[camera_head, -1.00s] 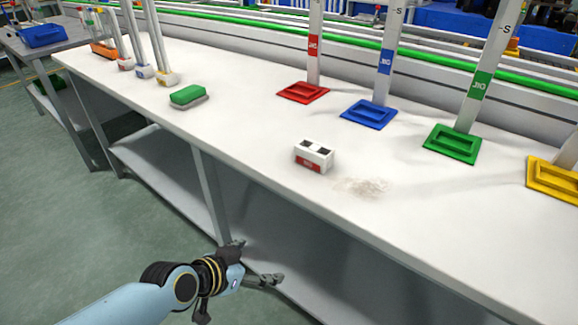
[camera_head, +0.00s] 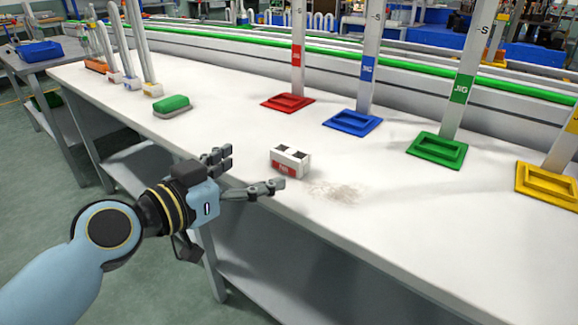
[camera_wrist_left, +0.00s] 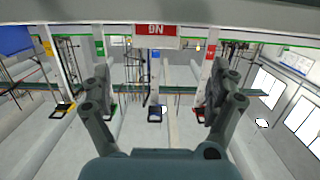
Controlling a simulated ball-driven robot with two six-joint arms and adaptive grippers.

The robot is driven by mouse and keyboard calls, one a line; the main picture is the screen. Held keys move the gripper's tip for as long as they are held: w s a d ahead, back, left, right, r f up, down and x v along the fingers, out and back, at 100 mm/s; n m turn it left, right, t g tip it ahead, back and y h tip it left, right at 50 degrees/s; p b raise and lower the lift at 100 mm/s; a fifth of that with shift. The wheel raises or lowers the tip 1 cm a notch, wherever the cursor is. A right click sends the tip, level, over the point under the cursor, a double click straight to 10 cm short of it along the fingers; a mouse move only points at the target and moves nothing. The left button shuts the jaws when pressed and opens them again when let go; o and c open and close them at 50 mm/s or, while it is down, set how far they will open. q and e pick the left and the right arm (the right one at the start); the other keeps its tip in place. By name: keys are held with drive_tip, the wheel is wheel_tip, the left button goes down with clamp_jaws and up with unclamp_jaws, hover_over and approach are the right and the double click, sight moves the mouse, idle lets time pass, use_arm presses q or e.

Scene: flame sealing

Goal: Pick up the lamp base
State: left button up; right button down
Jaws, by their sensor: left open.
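The likely lamp base is a small white block (camera_head: 290,162) with two black openings on top and a red label on its side. It sits upright on the table near the front edge in the head view. My left gripper (camera_head: 254,168) is open and empty at that edge, just left of the block, its fingers pointing toward it without visible contact. In the left wrist view its fingers (camera_wrist_left: 160,88) are spread apart with nothing between them. A red label (camera_wrist_left: 156,30) shows at the top there. My right gripper is not in view.
A pale powdery patch (camera_head: 337,192) lies right of the block. Red (camera_head: 288,103), blue (camera_head: 352,123), green (camera_head: 437,151) and yellow (camera_head: 550,184) jig bases with posts stand behind. A green-topped sponge (camera_head: 171,105) lies at left. The white table (camera_head: 225,120) is clear between them.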

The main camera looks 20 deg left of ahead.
sight(286, 154)
use_arm(q)
drive_tip(key=x, duration=0.4)
drive_tip(key=shift+w, duration=0.15)
drive_tip(key=x, duration=0.6)
drive_tip(key=shift+d, duration=0.35)
drive_tip(key=c, duration=1.3)
drive_tip(key=shift+r, duration=0.1)
drive_tip(key=shift+c, duration=0.2)
drive_tip(key=shift+r+p, duration=0.1)
drive_tip(key=shift+p, duration=0.2)
